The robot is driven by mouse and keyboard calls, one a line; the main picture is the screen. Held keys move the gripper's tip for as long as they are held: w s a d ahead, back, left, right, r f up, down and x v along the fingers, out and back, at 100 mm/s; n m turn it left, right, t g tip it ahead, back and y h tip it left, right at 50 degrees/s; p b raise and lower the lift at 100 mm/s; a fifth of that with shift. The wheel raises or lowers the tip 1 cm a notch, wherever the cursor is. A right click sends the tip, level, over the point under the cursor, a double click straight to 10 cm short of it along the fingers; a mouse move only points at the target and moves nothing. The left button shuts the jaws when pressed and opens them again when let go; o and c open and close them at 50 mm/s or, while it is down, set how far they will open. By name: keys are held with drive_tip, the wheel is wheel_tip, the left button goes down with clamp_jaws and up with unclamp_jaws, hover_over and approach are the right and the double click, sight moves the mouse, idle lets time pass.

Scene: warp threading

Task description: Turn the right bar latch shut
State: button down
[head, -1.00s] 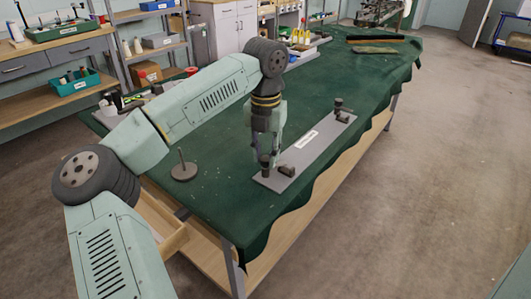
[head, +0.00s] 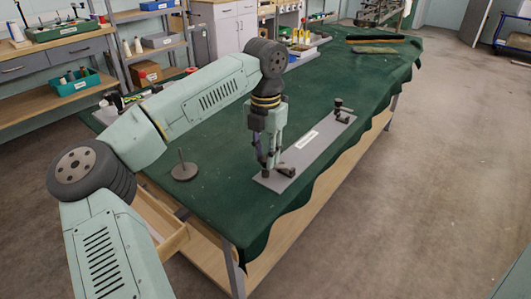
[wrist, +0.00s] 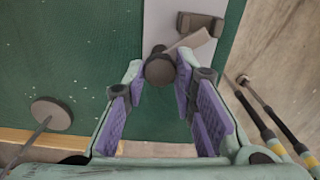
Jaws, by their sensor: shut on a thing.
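A long grey plate (head: 322,142) lies on the green cloth, with a latch at each end. The near-end latch has a dark round knob (wrist: 160,70) and a pale bar (wrist: 194,41) pointing from it to a dark bracket (wrist: 201,23). The bar's end lies close to the bracket; I cannot tell if it is seated. My gripper (head: 268,166) points down at this near end, shut on the knob. In the wrist view its purple-padded fingers (wrist: 160,85) stand on either side of the knob. The far-end latch (head: 342,106) stands free.
A dark disc with an upright rod (head: 184,171) stands on the cloth left of the plate; it also shows in the wrist view (wrist: 51,114). The table's wavy cloth edge (head: 312,196) runs close along the plate's right side. The cloth left of the plate is mostly clear.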

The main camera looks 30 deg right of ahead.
drive_tip(key=m, duration=0.4)
drive_tip(key=shift+m+p, duration=0.4)
drive_tip(key=shift+m, duration=1.4)
drive_tip(key=c, duration=1.3)
unclamp_jaws()
wheel_tip(320, 180, up, 12)
drive_tip(key=shift+r, duration=0.1)
drive_tip(key=shift+s+d, duration=0.1)
